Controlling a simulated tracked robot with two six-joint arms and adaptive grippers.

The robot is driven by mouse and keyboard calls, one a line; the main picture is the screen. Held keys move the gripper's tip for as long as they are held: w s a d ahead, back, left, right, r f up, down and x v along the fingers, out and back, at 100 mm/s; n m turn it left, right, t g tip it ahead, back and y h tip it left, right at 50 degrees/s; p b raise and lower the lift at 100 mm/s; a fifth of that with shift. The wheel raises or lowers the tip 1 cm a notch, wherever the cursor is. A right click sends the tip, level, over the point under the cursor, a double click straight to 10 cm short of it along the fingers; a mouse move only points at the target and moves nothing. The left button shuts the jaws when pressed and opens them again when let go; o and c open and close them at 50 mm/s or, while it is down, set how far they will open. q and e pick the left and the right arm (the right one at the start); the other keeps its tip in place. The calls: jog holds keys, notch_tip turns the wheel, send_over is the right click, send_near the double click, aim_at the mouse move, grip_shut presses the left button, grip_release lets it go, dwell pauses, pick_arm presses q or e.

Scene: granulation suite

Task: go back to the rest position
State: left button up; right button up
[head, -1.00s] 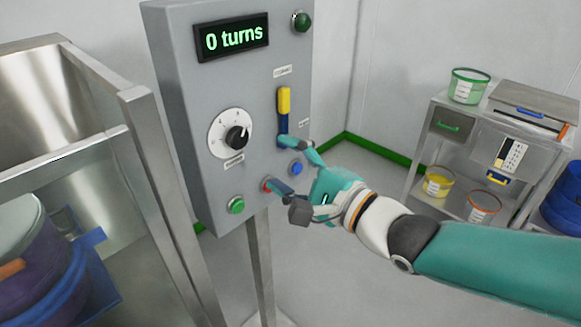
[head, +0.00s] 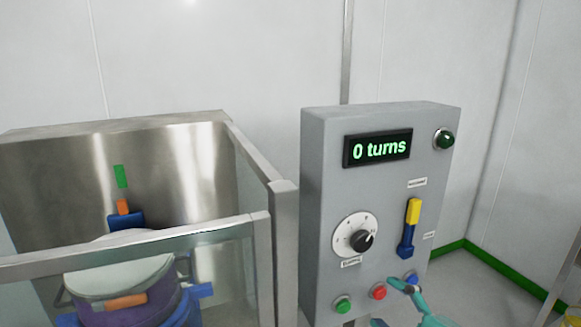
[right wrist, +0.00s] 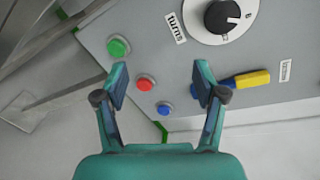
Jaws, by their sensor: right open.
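My right gripper (right wrist: 160,88) is open and empty in the right wrist view, its two fingers apart in front of the control panel. In the head view its fingers (head: 398,305) show at the bottom edge, by the red button (head: 378,291) and the blue button (head: 411,279). The grey control panel (head: 325,215) has a display (head: 377,148) reading "0 turns", a dial (head: 357,236), a yellow and blue lever (head: 411,228) and a green button (head: 343,305). I cannot tell from these views whether the fingers touch the panel. My left gripper is not in view.
A steel-framed enclosure (head: 282,225) stands left of the panel, with a lidded purple and blue drum (head: 130,290) inside. A dark green lamp (head: 444,139) is at the panel's upper right. Open floor (head: 490,285) lies to the right, bounded by green skirting (head: 505,272).

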jog(key=s+a+f+g+h+p, duration=0.1)
jog(key=a+f+g+p, duration=0.15)
jog(key=f, duration=0.85)
jog(key=s+a+f+g+p, duration=0.1)
jog(key=f+g, duration=0.3)
jog(key=f, duration=0.6)
jog(key=s+a+f+n+g+h+p, duration=0.1)
jog(key=s+f+n+g, duration=0.6)
jog(key=s+f+n, duration=0.8)
jog(key=shift+s+a+f+n+p, duration=0.45)
jog(key=shift+a+f+n, duration=0.25)
jog(key=shift+f+n, duration=0.2)
jog(key=shift+g, duration=0.25)
